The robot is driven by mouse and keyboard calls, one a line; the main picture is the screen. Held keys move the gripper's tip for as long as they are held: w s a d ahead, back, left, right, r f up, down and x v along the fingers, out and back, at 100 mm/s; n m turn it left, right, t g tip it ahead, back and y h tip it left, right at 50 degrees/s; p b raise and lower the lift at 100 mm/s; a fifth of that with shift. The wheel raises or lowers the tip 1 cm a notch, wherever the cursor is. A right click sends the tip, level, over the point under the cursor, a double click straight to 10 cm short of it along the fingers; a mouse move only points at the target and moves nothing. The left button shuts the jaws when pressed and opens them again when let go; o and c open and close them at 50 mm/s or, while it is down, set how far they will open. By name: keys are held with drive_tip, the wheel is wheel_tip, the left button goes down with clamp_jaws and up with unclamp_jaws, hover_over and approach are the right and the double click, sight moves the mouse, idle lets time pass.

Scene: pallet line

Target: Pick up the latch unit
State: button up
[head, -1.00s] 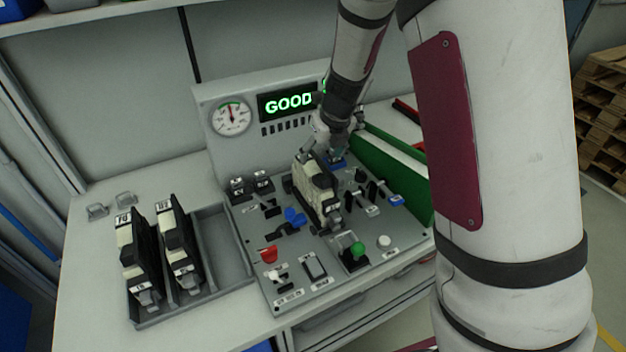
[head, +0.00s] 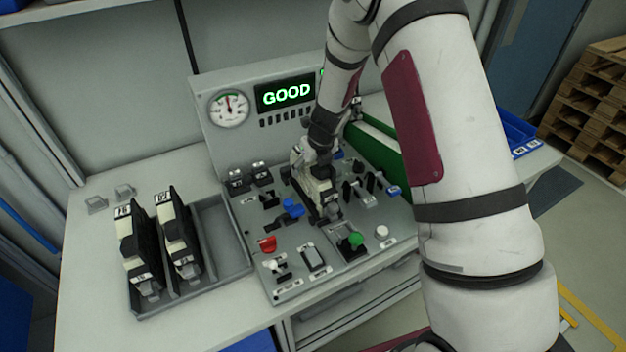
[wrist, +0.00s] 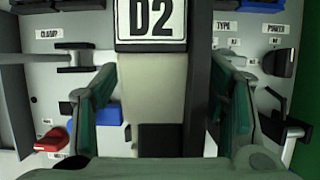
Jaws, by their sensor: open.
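A cream and black latch unit (head: 322,198) stands upright on the grey test panel (head: 330,262), partly hidden by my arm in the head view. In the wrist view the unit (wrist: 152,75) shows a "D2" label at its top. My gripper (wrist: 165,112) is open, with one green-padded finger on each side of the unit's body. In the head view my gripper (head: 312,168) is down at the unit's top. I cannot tell whether the fingers touch it. Two similar units, a left one (head: 138,248) and a right one (head: 178,238), stand in the tray at left.
The grey tray (head: 228,240) has a free slot on its right. The display (head: 286,94) reads "GOOD". A green-sided bin stands behind at right.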

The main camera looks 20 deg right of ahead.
drive_tip(key=shift+w+f, duration=0.15)
drive_tip(key=shift+f, duration=0.1)
drive_tip(key=shift+c, duration=0.6)
drive_tip(key=c, duration=1.4)
drive_tip(key=shift+r, duration=0.15)
drive_tip(key=shift+c, duration=0.2)
wheel_tip(320, 180, up, 19)
drive_tip(key=p, duration=0.2)
drive_tip(key=shift+f+p, duration=0.2)
drive_tip(key=shift+p, duration=0.1)
